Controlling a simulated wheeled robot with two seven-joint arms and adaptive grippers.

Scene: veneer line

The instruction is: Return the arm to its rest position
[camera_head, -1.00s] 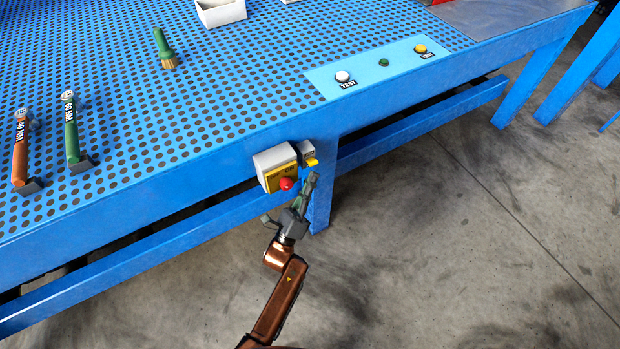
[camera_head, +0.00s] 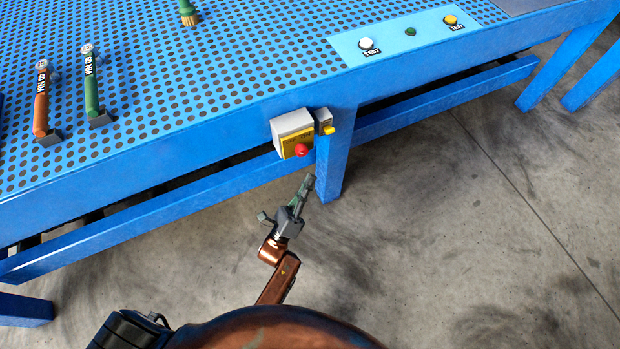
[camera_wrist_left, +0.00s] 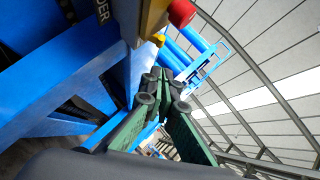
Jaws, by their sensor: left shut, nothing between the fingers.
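My left gripper (camera_head: 306,186) is shut and empty in the head view. It is in front of the blue table's front edge, below the emergency stop box and apart from it. Its fingers point up toward the table leg. In the left wrist view the closed green fingers (camera_wrist_left: 160,88) meet at their tips. The white and yellow stop box (camera_head: 292,133) with its red button (camera_head: 301,150) is fixed to the table front. The red button also shows at the top of the left wrist view (camera_wrist_left: 181,12). My right gripper is in neither view.
The blue perforated table (camera_head: 230,90) carries an orange scraper (camera_head: 41,105), a green scraper (camera_head: 91,88) and a brush (camera_head: 188,12). A small yellow-tabbed switch (camera_head: 326,124) sits beside the stop box. A button panel (camera_head: 388,46) is at the right. Bare concrete floor (camera_head: 430,240) lies in front.

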